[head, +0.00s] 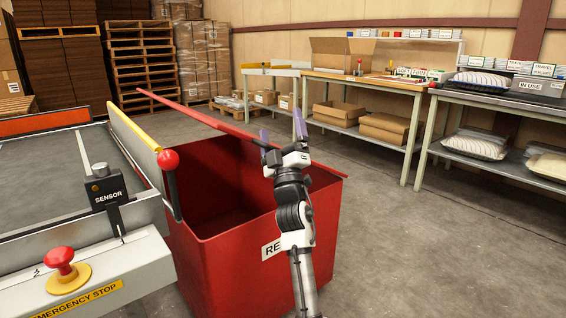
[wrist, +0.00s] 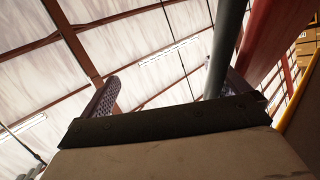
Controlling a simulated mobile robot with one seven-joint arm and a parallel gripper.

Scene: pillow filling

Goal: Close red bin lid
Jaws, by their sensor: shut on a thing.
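The red bin (head: 222,255) stands beside the conveyor, its top open and its dark inside showing. Its red lid (head: 205,117) is raised and shows nearly edge-on, as a thin red strip slanting over the bin's far side. In the wrist view, a grey bar (wrist: 226,45) runs along the right finger, beside the red lid (wrist: 268,40). My gripper is shut on the lid, apparently by this bar, with its fingers well apart. The exact contact is unclear.
The conveyor with a sensor box (head: 106,188), a red-knobbed lever (head: 169,160) and an emergency stop button (head: 61,260) is close on the bin's left. Work tables (head: 372,82) stand behind at right. The floor (head: 400,250) right of the bin is clear.

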